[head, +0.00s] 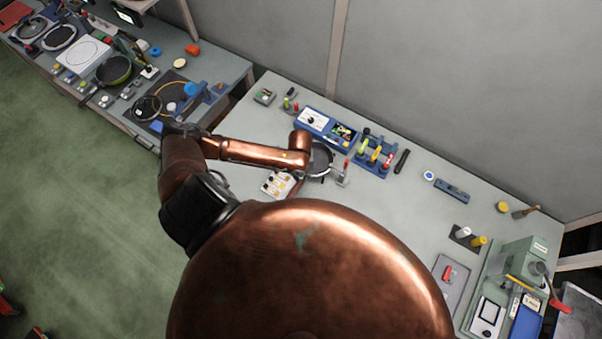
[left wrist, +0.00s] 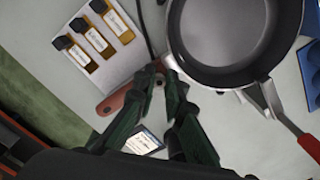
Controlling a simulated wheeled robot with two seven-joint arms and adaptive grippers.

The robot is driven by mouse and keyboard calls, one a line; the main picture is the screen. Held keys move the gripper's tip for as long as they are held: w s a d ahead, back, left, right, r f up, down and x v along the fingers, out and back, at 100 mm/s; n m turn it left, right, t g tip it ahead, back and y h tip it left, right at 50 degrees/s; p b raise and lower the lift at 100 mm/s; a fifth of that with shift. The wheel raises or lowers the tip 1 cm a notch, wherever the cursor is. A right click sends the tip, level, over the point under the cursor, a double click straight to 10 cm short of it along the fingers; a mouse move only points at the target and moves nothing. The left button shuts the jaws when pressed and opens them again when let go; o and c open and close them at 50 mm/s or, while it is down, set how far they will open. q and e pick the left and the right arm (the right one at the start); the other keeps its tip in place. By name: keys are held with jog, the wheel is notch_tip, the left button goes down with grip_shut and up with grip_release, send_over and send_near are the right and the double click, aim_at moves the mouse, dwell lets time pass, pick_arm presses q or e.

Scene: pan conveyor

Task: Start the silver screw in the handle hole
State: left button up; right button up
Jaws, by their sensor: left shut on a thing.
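The dark frying pan (left wrist: 235,35) lies on the bench at the upper right of the left wrist view. It also shows in the head view (head: 321,160), partly behind my left arm. A reddish-brown handle (left wrist: 110,103) reaches out from under my left gripper (left wrist: 162,82), below and left of the pan's bracket. The gripper's dark green fingers are closed at their tips, right over the handle near the pan. A small greyish thing between the tips appears to be the silver screw; it is mostly hidden. The handle hole is hidden by the fingers. My right gripper is not in view.
A white tray (left wrist: 83,62) with several yellow labelled items is left of the gripper. A red-handled tool (left wrist: 309,148) is at the pan's lower right. In the head view, a blue organiser (head: 327,130) and a screwdriver rack (head: 372,163) stand behind the pan.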

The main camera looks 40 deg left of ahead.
pick_arm(q)
jog(key=shift+f, duration=0.2)
jog(key=o, duration=0.8)
jog(key=shift+o, duration=0.2)
notch_tip(320, 180, up, 12)
jog(key=shift+s, duration=0.2)
jog(key=shift+f, duration=0.1)
dwell(0.3)
